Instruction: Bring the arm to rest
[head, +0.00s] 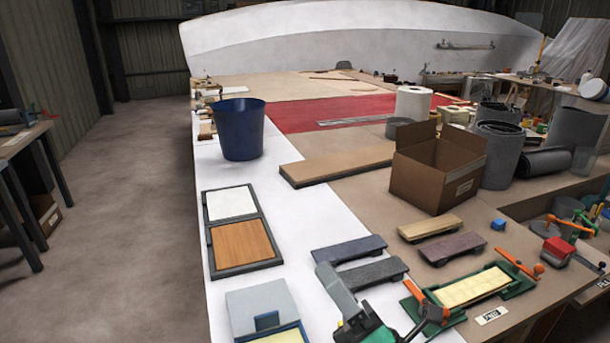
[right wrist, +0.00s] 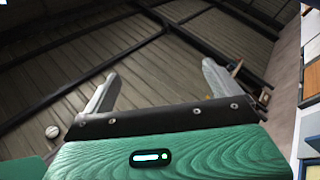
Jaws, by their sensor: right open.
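My right gripper (head: 338,288) shows at the bottom of the head view, with a pale grey finger and a green body. It is over the near part of the white table top (head: 180,0). In the right wrist view its two grey fingers (right wrist: 158,75) stand wide apart with nothing between them. My left gripper is not in view.
Near my right gripper are dark sanding blocks (head: 366,274), a green clamp frame (head: 520,281) with orange handles, and a grey-blue box (head: 258,303). A blue bin (head: 240,130) and cardboard box (head: 430,178) stand farther back. The floor (head: 120,230) at left is clear.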

